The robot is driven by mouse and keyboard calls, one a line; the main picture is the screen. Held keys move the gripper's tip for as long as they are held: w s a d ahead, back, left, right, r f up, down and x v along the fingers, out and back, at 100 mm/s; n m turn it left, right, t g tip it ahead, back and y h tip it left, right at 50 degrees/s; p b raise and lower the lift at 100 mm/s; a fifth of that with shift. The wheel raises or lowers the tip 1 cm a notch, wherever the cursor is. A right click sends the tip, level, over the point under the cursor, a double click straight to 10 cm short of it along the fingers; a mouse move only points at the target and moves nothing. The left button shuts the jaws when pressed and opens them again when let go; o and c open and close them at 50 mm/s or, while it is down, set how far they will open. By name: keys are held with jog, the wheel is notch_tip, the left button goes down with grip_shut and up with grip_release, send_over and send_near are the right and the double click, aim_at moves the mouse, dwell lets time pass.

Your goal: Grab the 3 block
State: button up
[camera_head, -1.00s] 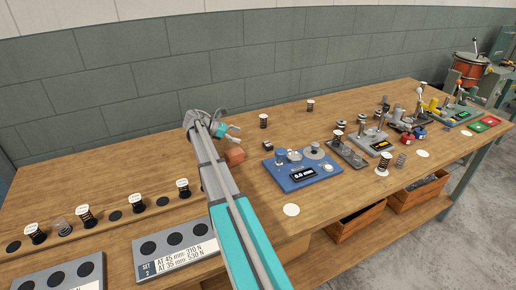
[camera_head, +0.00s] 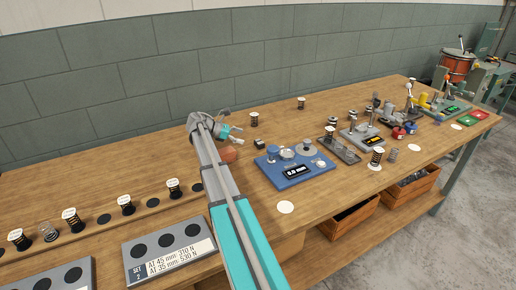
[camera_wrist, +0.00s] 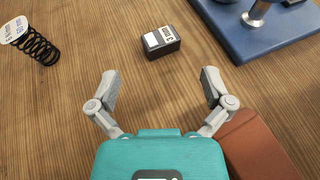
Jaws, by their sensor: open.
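A small dark block with a white label (camera_wrist: 161,42) lies on the wooden bench, ahead of my gripper in the wrist view. Its label seems to carry a 3, though the print is small. It also shows in the head view as a small dark block (camera_head: 259,143). My gripper (camera_wrist: 160,76) is open and empty, its two fingers spread wide, with the block beyond the fingertips and roughly centred between them. In the head view my gripper (camera_head: 232,133) is over the bench, left of the block and partly hidden by my arm.
A reddish-brown block (camera_wrist: 262,145) is close by the right finger. A blue tester base (camera_wrist: 262,35) stands to the right of the dark block. A labelled black spring (camera_wrist: 38,45) lies at the upper left. Bare wood surrounds the dark block.

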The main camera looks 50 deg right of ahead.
aim_at(257, 142)
jog(key=shift+b+x, duration=0.35)
jog(key=shift+x, duration=1.25)
jog(key=shift+s+d+f+b, duration=0.35)
jog(key=shift+d+f+b, duration=0.1)
jog(key=shift+f+b, duration=0.1)
jog(key=shift+b+x, duration=0.7)
jog(key=shift+x, duration=1.1)
jog(key=c, duration=1.2)
